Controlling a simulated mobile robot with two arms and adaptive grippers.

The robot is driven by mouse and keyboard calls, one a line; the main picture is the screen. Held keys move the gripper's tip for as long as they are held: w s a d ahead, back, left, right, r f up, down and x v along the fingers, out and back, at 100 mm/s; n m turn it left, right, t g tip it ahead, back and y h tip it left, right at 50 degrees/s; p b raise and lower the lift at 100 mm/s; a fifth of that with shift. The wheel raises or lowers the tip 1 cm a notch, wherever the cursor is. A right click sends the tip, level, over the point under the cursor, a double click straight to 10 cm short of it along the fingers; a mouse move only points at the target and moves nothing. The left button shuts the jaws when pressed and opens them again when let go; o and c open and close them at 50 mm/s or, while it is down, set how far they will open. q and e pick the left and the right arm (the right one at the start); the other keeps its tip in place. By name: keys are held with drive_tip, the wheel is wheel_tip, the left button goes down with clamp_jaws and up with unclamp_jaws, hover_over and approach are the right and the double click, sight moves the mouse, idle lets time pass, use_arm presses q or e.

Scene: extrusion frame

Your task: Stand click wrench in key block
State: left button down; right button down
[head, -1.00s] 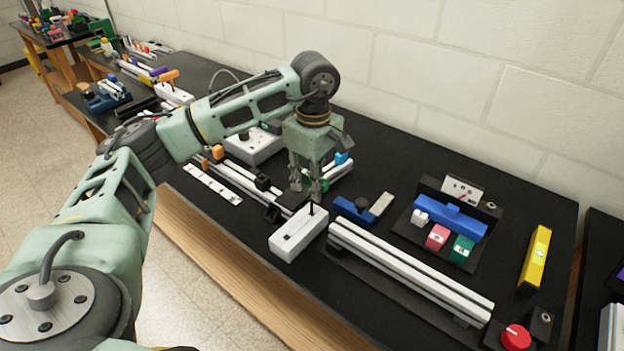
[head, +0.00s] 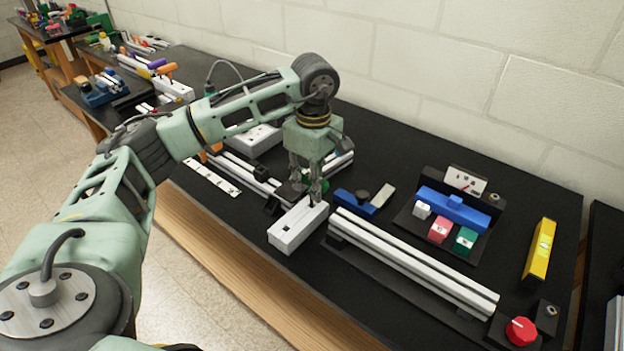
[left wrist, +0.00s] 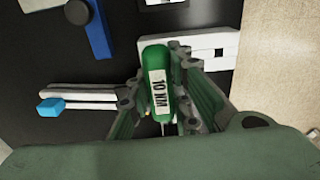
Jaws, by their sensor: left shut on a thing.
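The click wrench (left wrist: 155,78) has a green handle with a white "10 NM" label. It sits between the fingers of my left gripper (left wrist: 160,105) in the left wrist view. In the head view my left gripper (head: 312,190) is shut on it, at the back end of the white key block (head: 290,232), and mostly hides it. The block also shows in the left wrist view (left wrist: 226,70), with a dark slot. I cannot tell whether the wrench touches the block. My right gripper is out of view.
White rails (head: 410,262) lie right of the block. A blue tool (head: 348,198) with a dark knob lies behind them. A blue holder (head: 452,210) with small coloured blocks, a yellow level (head: 539,250) and a red knob (head: 521,331) are farther right. A white strip (head: 212,178) lies left.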

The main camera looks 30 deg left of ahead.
use_arm(q)
drive_tip(key=shift+f+b, duration=0.3)
drive_tip(key=shift+f, duration=0.2)
drive_tip(key=c, duration=1.5)
unclamp_jaws()
drive_tip(key=shift+r, duration=0.1)
wheel_tip(320, 180, up, 12)
drive_tip(key=shift+d+f, duration=0.1)
